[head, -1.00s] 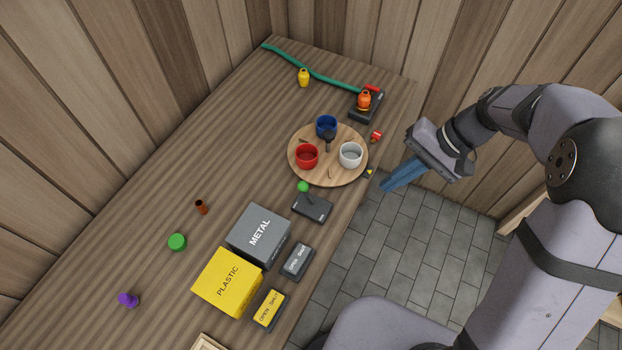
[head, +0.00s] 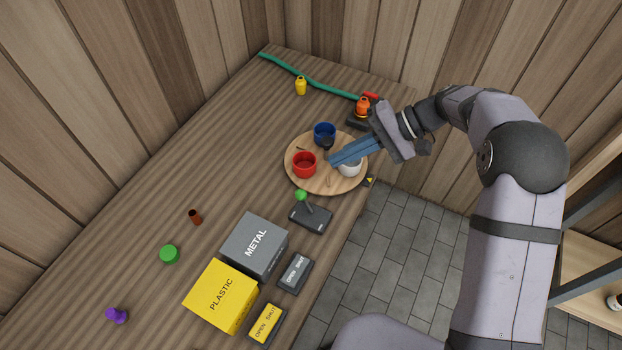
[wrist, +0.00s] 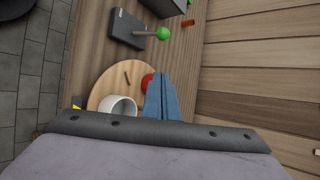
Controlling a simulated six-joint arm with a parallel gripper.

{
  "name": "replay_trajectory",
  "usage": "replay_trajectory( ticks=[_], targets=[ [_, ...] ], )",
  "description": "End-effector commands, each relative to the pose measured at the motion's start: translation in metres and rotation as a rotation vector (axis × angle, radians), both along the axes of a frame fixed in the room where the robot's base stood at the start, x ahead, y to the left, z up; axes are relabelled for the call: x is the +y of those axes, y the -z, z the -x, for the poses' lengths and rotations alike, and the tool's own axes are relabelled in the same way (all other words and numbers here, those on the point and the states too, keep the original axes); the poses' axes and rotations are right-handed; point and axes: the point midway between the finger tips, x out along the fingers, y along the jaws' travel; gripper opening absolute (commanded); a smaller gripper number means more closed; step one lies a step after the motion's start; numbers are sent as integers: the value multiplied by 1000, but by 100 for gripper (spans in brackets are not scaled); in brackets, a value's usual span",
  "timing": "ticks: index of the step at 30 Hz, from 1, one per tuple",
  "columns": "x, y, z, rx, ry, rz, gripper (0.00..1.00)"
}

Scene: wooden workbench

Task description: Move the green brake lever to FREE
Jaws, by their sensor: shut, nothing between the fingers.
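The green brake lever (head: 301,196) is a short stick with a green ball knob on a dark grey base (head: 311,217) near the bench's front edge. The knob leans toward the back left in the head view. In the wrist view the lever (wrist: 163,33) juts out from its base (wrist: 128,28) at the top. Markings on the base are too small to read. My gripper (head: 333,160) has blue fingers, is shut and empty, and is over the round wooden board. In the wrist view the fingers (wrist: 161,76) point toward the lever, apart from it.
The round board (head: 297,181) carries a red cup (head: 304,165), a blue cup (head: 324,132) and a white cup (head: 349,168), partly behind my fingers. Grey METAL (head: 254,245) and yellow PLASTIC (head: 219,296) boxes stand at the lower left.

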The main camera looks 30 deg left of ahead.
Motion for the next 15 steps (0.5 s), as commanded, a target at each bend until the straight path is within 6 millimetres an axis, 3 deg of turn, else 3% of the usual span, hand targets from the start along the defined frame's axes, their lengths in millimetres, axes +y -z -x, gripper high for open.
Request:
replay_trajectory(
  ticks=[8,15],
  targets=[
    [10,8,7,1,-3,2,0],
    [35,28,24,3,-4,2,0]
  ],
)
